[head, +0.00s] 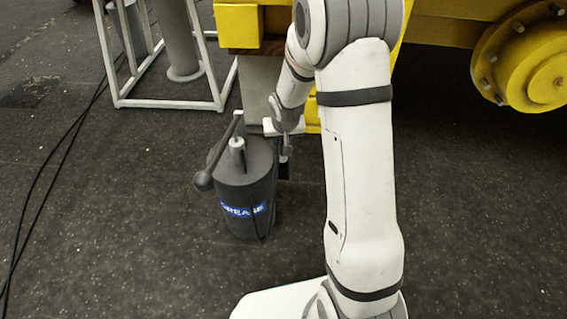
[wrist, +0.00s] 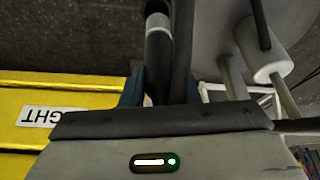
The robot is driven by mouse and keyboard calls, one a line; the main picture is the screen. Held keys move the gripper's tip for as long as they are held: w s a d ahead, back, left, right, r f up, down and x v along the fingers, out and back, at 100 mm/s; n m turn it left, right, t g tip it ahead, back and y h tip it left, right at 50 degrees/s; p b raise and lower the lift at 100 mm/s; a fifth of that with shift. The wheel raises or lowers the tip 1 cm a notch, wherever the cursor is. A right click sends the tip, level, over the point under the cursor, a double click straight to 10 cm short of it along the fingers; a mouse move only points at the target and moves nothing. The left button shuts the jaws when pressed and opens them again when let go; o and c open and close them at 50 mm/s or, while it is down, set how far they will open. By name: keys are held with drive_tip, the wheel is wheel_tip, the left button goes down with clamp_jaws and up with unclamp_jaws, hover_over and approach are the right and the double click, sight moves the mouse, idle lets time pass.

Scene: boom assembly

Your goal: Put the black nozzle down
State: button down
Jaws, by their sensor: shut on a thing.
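The black nozzle (wrist: 158,50), with a pale grey band near its far end, runs up from between the fingers of my gripper (wrist: 162,92) in the wrist view. My gripper is shut on it. In the head view my gripper (head: 286,148) is small, close to the right side of the grease drum's top and beside the yellow machine. The nozzle cannot be made out clearly there. The dark grey grease drum (head: 245,190) stands upright on the floor, with a blue label and a pump lever (head: 214,158) on top.
The yellow machine (head: 238,25) is behind my arm, with a yellow wheel hub (head: 535,60) at right. A white frame (head: 165,103) stands at back left. Black cables (head: 50,160) lie on the left floor. The floor left of the drum is mostly clear.

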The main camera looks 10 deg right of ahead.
wheel_tip(320, 180, down, 8)
drive_tip(key=b, duration=0.4)
drive_tip(key=shift+r, duration=0.15)
drive_tip(key=c, duration=1.1)
unclamp_jaws()
drive_tip(key=shift+r, duration=0.1)
drive_tip(key=p+v, duration=0.5)
drive_tip(key=v, duration=0.6)
drive_tip(key=s+r+g, duration=0.1)
drive_tip(key=s+r, duration=0.6)
drive_tip(key=s, duration=0.4)
drive_tip(key=s+r+g, duration=0.2)
drive_tip(key=s+r, duration=0.4)
drive_tip(key=s, duration=0.6)
drive_tip(key=shift+s+d+r+n, duration=0.15)
drive_tip(key=shift+d+r+n, duration=0.2)
drive_tip(key=shift+r+n, duration=0.05)
